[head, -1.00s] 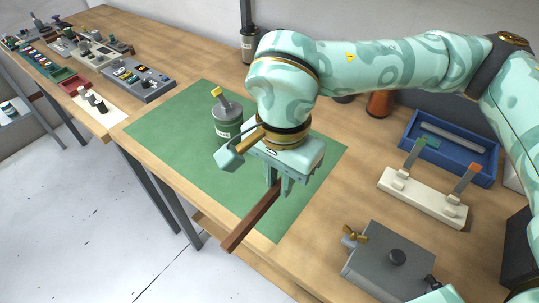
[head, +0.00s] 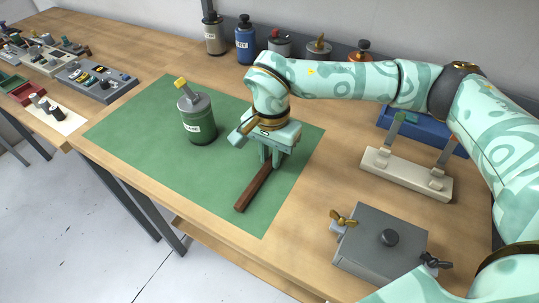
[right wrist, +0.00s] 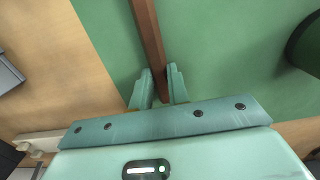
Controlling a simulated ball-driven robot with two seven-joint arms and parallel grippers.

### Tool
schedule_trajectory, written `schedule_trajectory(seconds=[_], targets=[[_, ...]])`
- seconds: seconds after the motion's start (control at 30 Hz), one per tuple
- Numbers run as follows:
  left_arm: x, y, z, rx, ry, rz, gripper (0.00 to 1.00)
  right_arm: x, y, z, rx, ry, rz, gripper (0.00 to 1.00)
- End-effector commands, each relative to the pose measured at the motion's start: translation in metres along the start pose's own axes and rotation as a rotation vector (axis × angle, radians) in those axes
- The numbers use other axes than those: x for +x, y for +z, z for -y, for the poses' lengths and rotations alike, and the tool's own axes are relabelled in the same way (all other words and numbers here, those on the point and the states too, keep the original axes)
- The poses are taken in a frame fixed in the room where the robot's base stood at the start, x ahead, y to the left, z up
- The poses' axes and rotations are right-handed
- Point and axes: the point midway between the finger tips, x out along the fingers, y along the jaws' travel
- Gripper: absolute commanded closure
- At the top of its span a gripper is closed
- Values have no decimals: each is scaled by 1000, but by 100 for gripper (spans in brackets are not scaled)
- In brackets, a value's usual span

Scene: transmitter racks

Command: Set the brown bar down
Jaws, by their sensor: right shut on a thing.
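The brown bar (head: 256,186) is a long, dark, narrow stick over the right part of the green mat (head: 150,154). My right gripper (head: 271,162) is shut on the bar near its far end, and the bar's long part reaches toward the mat's front edge. In the right wrist view the bar (right wrist: 147,38) runs up between the two fingers (right wrist: 159,88). The bar is low, at or just above the mat; I cannot tell whether it touches. My left gripper is not in view.
A grey box with wing nuts (head: 380,240) and a cream stand (head: 407,173) are to the right. Several canisters line the back. The mat's left part is clear.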

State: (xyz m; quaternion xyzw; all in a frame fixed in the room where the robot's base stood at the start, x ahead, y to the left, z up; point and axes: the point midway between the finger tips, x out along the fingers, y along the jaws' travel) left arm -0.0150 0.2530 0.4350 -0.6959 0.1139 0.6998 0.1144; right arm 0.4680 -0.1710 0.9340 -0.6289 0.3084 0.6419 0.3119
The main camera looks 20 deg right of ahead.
Motion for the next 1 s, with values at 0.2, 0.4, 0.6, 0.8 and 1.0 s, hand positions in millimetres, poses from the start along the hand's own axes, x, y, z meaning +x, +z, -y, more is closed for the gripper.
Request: schedule_trajectory(seconds=[0.2,0.4,0.6,0.8,1.0], targets=[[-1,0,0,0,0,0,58,-2,0,1,0,-3,-1,100],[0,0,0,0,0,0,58,1,0,1,0,-3,-1,61],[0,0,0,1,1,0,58,1,0,1,0,-3,-1,61],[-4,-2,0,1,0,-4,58,-13,0,1,-1,-6,-3,61],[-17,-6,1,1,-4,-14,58,-60,0,1,-1,-8,-6,61]])
